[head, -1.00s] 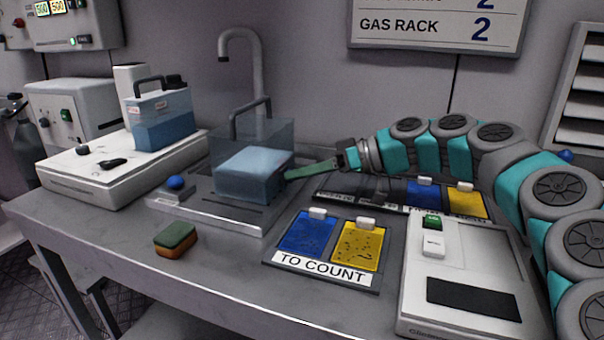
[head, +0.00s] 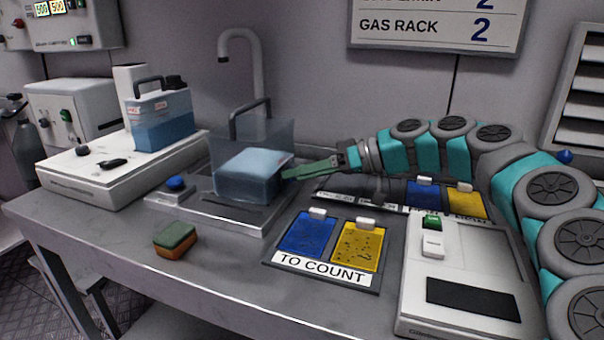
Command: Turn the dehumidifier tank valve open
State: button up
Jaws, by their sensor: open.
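A clear tank (head: 250,182) with a dark handle and pale blue water stands in the metal sink tray (head: 195,207) below the tap. A second container (head: 163,127), with labels, blue water, a handle and a black cap, stands on a white base unit (head: 85,170) at the left. A black lever (head: 112,162) and a black knob (head: 82,150) sit on that base. I cannot tell which part is the tank valve. My gripper (head: 288,169), with green fingers, is open at the right side of the clear tank. Whether it touches the tank is unclear.
A blue button (head: 175,183) is on the sink's front left. A sponge (head: 175,236) lies at the bench front. A "TO COUNT" tray (head: 320,268) with blue and yellow cards and a white device (head: 460,275) stand right. The front left bench is clear.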

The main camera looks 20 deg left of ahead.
jog(key=shift+d, duration=0.15)
jog(key=b+v, duration=0.1)
jog(key=v, duration=0.5)
jog(key=shift+w+d+r, duration=0.1)
jog(key=shift+d, duration=0.15)
jog(key=shift+d+r, duration=0.2)
jog(key=shift+d, duration=0.3)
jog(key=shift+a, duration=0.1)
